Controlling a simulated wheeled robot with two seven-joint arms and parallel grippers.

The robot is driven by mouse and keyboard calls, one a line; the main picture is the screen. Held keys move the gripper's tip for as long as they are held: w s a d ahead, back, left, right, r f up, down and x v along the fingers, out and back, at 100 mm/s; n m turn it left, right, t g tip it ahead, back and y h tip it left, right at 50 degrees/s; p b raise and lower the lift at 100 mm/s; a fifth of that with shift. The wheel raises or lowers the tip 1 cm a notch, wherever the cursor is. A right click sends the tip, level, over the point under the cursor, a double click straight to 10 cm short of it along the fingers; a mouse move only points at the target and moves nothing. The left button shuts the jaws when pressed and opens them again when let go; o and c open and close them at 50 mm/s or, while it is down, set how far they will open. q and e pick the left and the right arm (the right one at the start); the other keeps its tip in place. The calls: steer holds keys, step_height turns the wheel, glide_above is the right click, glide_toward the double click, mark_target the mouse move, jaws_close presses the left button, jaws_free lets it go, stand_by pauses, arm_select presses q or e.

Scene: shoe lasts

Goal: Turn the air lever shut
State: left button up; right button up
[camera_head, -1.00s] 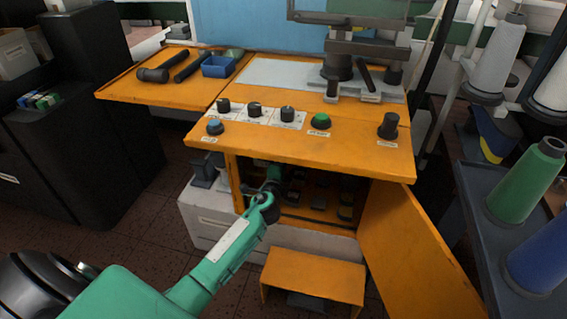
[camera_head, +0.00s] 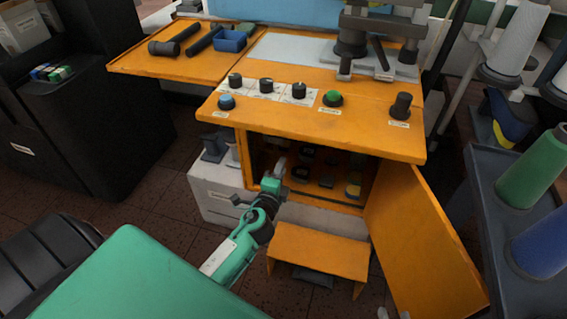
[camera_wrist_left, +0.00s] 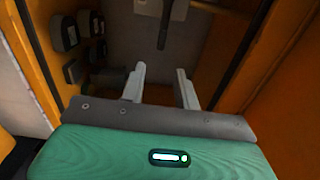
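The orange cabinet (camera_head: 250,160) stands open below the control top. My left gripper (camera_head: 279,168) is at the left side of its opening. In the left wrist view the two pale fingers of this gripper (camera_wrist_left: 160,82) are apart, with nothing between them, and point into the dark interior. No lever can be made out in the head view.
The cabinet door (camera_head: 418,240) is swung open to the right. An orange step (camera_head: 318,250) stands in front. Dark rounded blocks (camera_wrist_left: 65,33) line the left inside wall in the wrist view. Knobs (camera_head: 266,86) sit on the top above. A rack with spools (camera_head: 535,170) is at right.

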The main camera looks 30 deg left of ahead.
stand_by(0.5)
